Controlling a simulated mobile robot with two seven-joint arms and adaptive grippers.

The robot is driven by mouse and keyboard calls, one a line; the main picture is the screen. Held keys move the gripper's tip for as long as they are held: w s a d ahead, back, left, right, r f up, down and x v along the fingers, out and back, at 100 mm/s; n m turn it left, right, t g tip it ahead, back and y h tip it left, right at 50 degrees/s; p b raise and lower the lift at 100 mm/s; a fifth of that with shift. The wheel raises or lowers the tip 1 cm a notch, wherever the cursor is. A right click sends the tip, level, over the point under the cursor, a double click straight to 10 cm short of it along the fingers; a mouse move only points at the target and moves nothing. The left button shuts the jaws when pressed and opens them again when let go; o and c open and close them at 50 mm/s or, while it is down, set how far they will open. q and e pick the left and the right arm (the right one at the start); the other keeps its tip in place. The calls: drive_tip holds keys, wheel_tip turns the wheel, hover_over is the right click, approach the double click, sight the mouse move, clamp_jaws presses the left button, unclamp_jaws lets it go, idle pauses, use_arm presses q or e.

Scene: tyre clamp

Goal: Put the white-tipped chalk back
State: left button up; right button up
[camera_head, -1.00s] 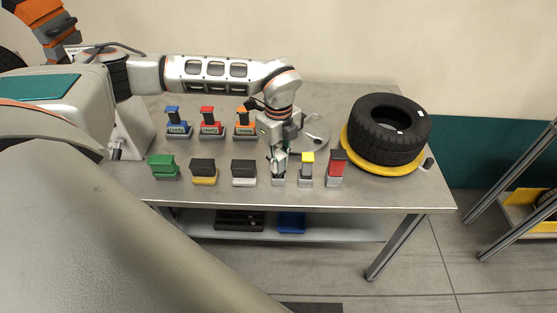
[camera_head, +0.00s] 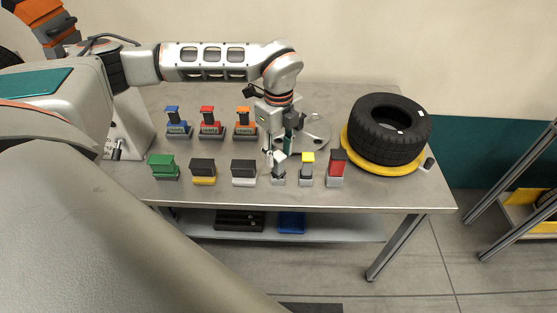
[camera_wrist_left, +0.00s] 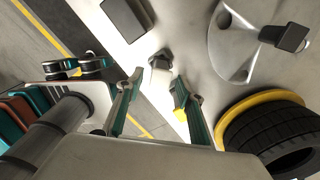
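The white-tipped chalk (camera_head: 279,169) stands at its grey holder (camera_head: 278,181) in the front row, just left of the yellow-topped one (camera_head: 307,159). In the left wrist view its pale top (camera_wrist_left: 160,70) shows between the fingers. My left gripper (camera_head: 277,155) is right above and around the chalk's top, pointing down. Its fingers are spread, with a gap beside the chalk in the wrist view (camera_wrist_left: 158,88). The gripper partly hides the chalk in the head view, so how deep it sits is hard to tell. My right gripper is out of view.
A red-topped block (camera_head: 337,161) and a tyre (camera_head: 390,128) on a yellow ring stand to the right. Black (camera_head: 243,168) and green (camera_head: 163,163) blocks lie left. Blue, red and orange-topped pieces stand behind on the metal table (camera_head: 380,195). A round plate (camera_head: 318,130) lies behind the gripper.

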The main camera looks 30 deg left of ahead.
use_arm(q)
wheel_tip(320, 180, up, 8)
drive_tip(key=shift+r+b, duration=0.25)
drive_tip(key=shift+b, duration=0.05)
idle(0.5)
